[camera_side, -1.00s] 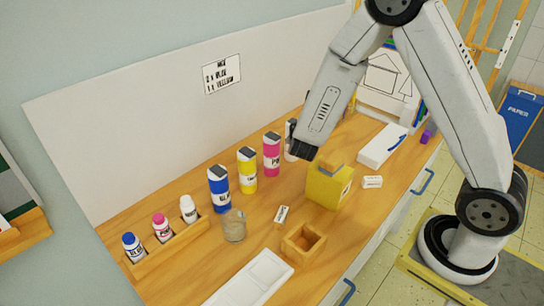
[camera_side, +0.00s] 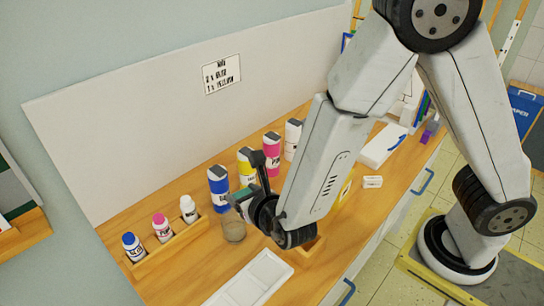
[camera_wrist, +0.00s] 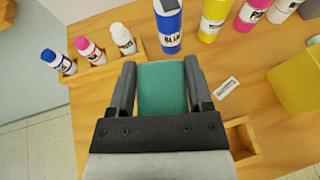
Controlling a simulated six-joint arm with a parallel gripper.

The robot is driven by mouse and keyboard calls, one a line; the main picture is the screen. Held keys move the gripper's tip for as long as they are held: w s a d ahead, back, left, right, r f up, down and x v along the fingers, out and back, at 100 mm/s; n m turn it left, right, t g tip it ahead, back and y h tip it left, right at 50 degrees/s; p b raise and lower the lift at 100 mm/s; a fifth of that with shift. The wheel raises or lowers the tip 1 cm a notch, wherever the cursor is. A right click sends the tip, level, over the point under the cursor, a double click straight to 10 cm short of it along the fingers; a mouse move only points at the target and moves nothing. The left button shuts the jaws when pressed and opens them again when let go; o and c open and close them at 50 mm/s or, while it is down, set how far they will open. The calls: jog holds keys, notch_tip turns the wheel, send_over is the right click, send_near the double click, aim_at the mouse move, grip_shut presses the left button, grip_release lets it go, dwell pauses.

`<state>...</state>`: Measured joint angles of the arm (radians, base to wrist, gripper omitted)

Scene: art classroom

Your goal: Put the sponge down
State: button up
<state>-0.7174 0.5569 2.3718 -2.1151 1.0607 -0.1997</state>
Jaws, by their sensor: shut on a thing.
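The sponge (camera_wrist: 162,88) is a teal block between the two dark fingers of my gripper (camera_wrist: 161,68) in the wrist view. My gripper is shut on it from both sides. In the side view my gripper (camera_side: 250,184) is at the left end of the arm, and a small green bit of the sponge (camera_side: 238,196) shows beside a finger. It appears above the table near the glass jar (camera_side: 233,228) and the blue bottle (camera_side: 219,190). Whether the sponge touches anything below is hidden.
A wooden rack (camera_side: 172,249) with small bottles stands left. Large yellow, pink and white bottles stand behind the arm. A white palette tray (camera_side: 250,281) lies in front. A square wooden holder (camera_wrist: 243,138) and a yellow container (camera_wrist: 297,80) are at right in the wrist view.

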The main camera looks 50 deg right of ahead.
jog(key=s+a+n+y, duration=0.3)
jog(key=s+a, duration=0.2)
jog(key=a, duration=0.2)
jog(key=shift+d+f, duration=0.2)
jog(key=shift+f, duration=2.3)
send_over(192, 267)
notch_tip(192, 267, down, 9)
jog(key=shift+s+d+f, duration=0.1)
jog(key=shift+s+f, duration=0.05)
jog(key=shift+f, duration=0.05)
jog(key=shift+f, duration=0.1)
jog(key=shift+w+f, duration=0.2)
jog(key=shift+w, duration=0.05)
jog(key=shift+f, duration=1.5)
